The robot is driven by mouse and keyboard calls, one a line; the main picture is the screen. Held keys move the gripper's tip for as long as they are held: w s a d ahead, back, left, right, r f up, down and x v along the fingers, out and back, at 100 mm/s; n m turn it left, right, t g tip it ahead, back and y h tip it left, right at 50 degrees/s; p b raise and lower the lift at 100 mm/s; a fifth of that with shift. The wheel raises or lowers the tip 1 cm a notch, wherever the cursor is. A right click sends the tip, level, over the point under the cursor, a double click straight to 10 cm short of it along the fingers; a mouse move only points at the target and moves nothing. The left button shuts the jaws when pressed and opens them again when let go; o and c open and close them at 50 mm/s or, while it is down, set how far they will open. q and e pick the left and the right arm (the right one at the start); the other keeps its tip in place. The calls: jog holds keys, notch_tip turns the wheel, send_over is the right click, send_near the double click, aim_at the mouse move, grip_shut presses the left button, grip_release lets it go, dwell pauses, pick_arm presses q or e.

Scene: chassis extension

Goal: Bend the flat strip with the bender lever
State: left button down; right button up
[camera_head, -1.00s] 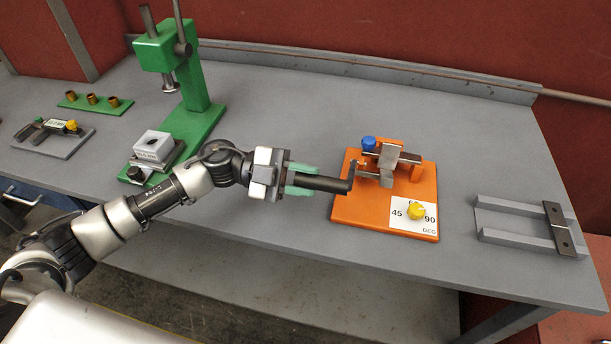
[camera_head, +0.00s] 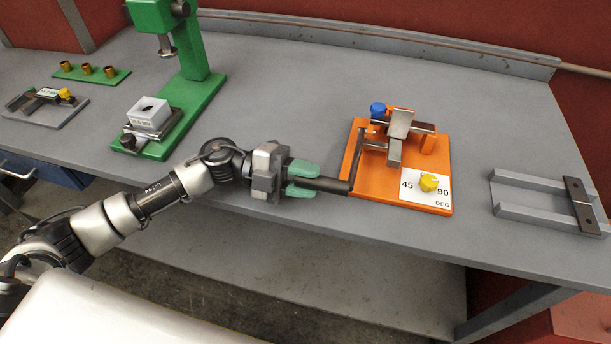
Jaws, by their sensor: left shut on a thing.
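The bender is an orange base plate (camera_head: 375,187) on the bench, with metal blocks and a blue knob (camera_head: 378,110) at its back. Its dark lever arm (camera_head: 357,157) runs along the plate's left side to a black handle (camera_head: 333,185) pointing left. My left gripper (camera_head: 303,180) is shut on this handle, its green fingers on either side of it. A light metal piece (camera_head: 396,150) stands among the blocks and may be the flat strip; I cannot tell its exact shape. A yellow knob (camera_head: 428,182) sits on the 45/90 degree card. My right gripper is out of view.
A green press (camera_head: 195,100) with a grey block (camera_head: 149,112) stands at left. A green strip with brass bushings (camera_head: 87,69) and a grey fixture (camera_head: 45,108) lie further left. A grey rail stand (camera_head: 545,204) is at right. The bench between press and bender is clear.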

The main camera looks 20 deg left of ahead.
pick_arm(q)
jog(key=c, duration=0.8)
grip_release()
jog(key=shift+c, duration=0.2)
jog(key=shift+a, duration=0.55)
jog(key=a+b, duration=0.2)
jog(key=a, duration=0.7)
jog(key=shift+a, duration=0.4)
jog(key=shift+f, duration=0.1)
